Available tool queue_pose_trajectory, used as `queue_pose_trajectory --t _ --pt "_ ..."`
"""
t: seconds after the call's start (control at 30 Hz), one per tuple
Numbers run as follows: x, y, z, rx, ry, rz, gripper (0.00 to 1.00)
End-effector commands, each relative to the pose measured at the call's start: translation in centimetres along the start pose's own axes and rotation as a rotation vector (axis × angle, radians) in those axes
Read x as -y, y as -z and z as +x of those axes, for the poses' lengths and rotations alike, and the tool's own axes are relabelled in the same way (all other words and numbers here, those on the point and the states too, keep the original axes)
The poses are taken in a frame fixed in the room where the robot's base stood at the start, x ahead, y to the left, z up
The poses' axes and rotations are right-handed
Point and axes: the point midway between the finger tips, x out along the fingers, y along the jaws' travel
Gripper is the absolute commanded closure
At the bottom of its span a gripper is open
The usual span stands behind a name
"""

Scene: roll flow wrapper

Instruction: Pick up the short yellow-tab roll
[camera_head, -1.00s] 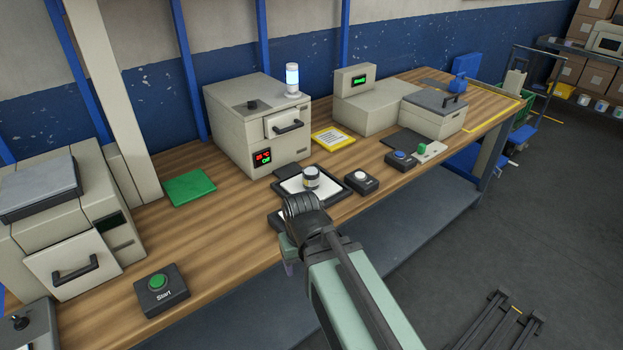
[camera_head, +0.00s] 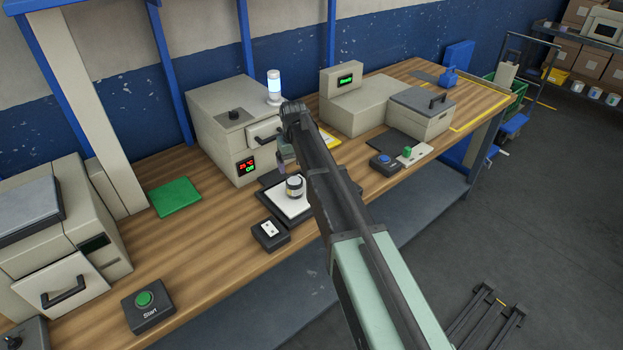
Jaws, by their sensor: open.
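A short, pale roll-like cylinder with a dark band (camera_head: 294,188) stands upright on a white-topped, dark-edged tray (camera_head: 279,204) near the bench's front edge. Yellowish colour shows low on it, but it is too small to make out a tab. My gripper (camera_head: 282,168) hangs from the wrist just behind and to the left of this cylinder, pointing down. Its fingers are small and dim here; they are open, with nothing seen between them. My arm hides the tray's right side.
A beige machine with a drawer (camera_head: 237,130) stands close behind my gripper. A black box with two white spots (camera_head: 270,231) sits in front of the tray. A green mat (camera_head: 175,196) and a Start button box (camera_head: 148,304) lie left.

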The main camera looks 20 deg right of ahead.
Motion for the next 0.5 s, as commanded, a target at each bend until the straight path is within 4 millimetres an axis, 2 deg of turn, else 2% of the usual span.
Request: queue_pose_trajectory --t 0.13,0.3,0.37,0.5 --pt "0.1 -0.3 2.0 0.0 0.0 0.001 0.13" --pt "0.0 -0.3 5.6 0.0 0.0 0.002 0.13" --pt "0.0 -0.3 6.1 0.0 0.0 0.002 0.13" --pt "0.0 -0.3 5.9 0.0 0.0 0.002 0.13"
